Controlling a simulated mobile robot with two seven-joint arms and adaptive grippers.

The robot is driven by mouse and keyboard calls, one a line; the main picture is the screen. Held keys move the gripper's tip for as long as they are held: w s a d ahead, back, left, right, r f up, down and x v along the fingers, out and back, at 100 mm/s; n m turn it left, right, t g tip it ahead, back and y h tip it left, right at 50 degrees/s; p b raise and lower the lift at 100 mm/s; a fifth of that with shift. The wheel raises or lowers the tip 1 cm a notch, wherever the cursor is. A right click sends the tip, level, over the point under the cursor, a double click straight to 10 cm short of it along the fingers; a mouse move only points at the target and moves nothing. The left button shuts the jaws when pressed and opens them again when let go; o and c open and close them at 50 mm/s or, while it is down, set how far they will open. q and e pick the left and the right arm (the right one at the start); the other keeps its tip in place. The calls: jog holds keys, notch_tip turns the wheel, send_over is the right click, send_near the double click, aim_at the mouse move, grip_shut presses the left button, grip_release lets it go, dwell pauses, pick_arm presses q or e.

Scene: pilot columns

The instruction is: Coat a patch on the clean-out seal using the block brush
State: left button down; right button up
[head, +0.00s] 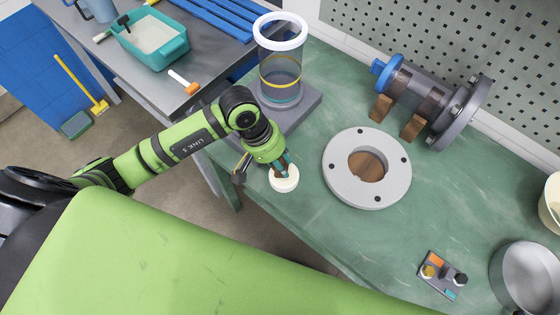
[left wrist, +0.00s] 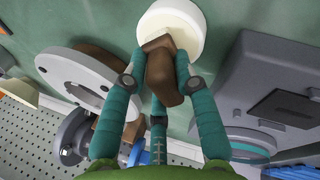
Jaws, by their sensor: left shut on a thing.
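My left gripper (head: 282,168) is shut on a brown wooden block (left wrist: 164,72), most likely the block brush's grip. The block's far end meets a white round piece (head: 284,181) near the green bench's front edge. This piece also shows in the left wrist view (left wrist: 188,16). I cannot tell whether it is part of the brush or a separate pot. A pale grey ring (head: 338,178) with several bolt holes and a brown centre lies flat to the right of the gripper, apart from it. I cannot tell whether it is the clean-out seal. My right gripper is not in view.
A clear cylinder (head: 280,72) with a white rim stands on a grey base behind the gripper. A flanged pipe (head: 428,98) rests on wooden blocks at the back. A metal pan (head: 527,278) and small parts (head: 441,273) lie at the right. The bench's middle front is clear.

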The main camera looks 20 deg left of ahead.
aim_at(280, 161)
pick_arm(q)
jog(key=shift+s+f, duration=0.15)
jog(key=shift+r+p, duration=0.5)
jog(key=shift+r, duration=0.45)
jog(key=shift+r+p, duration=1.1)
jog(key=shift+r, duration=1.55)
